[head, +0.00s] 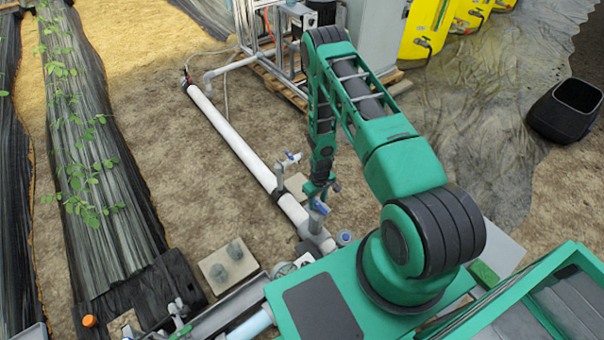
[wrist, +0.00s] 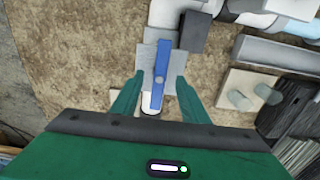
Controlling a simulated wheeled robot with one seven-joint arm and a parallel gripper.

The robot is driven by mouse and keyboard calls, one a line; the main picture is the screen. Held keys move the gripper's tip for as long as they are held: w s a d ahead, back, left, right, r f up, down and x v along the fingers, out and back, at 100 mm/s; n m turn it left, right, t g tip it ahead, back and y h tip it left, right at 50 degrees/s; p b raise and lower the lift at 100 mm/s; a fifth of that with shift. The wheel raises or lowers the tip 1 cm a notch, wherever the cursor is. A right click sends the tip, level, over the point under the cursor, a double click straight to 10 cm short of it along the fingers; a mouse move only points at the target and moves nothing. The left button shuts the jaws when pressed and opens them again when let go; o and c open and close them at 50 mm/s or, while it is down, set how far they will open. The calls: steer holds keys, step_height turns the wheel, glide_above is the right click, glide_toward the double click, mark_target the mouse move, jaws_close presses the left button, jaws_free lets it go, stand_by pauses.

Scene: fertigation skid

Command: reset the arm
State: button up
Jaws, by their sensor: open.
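My green arm bends down over the white pipe, and my gripper (head: 322,187) points downward at a blue valve handle (head: 319,207). In the wrist view, my gripper (wrist: 158,82) is open, with one green finger on each side of the blue handle (wrist: 161,75). The handle runs lengthwise between the fingers, with a gap on both sides. I cannot tell how far the fingertips are above it. The grey valve body under it is partly hidden.
A white pipe (head: 240,145) runs diagonally across the soil, with a second blue-handled valve (head: 292,157) farther along. A concrete block with two stubs (head: 228,267) lies to the left. Yellow tanks (head: 427,28) and a black bin (head: 566,110) stand farther off.

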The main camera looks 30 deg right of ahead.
steer(key=w+d+r+m, duration=0.1)
steer(key=w+d+r, duration=0.15)
steer(key=r, duration=0.85)
steer(key=w+d+r+m, duration=0.1)
steer(key=d+r, duration=0.2)
steer(key=r, duration=0.7)
steer(key=s+d+r+m+h, duration=0.1)
steer(key=s+r, duration=0.2)
steer(key=r, duration=0.6)
steer(key=s+d+r+m, duration=0.1)
steer(key=s+d+r, duration=0.1)
steer(key=r, duration=0.8)
steer(key=s+a+r+m, duration=0.2)
steer(key=s+r, duration=0.8)
steer(key=s, duration=0.3)
steer(key=s+a+r+m+y, duration=0.1)
steer(key=s+a+r+m, duration=0.1)
steer(key=s+r, duration=0.8)
steer(key=s+a, duration=0.1)
steer(key=s, duration=0.2)
steer(key=shift+s+r, duration=0.35)
steer(key=shift+r, duration=0.05)
steer(key=shift+s+m, duration=0.3)
steer(key=shift+s, duration=0.05)
steer(key=shift+c, duration=0.8)
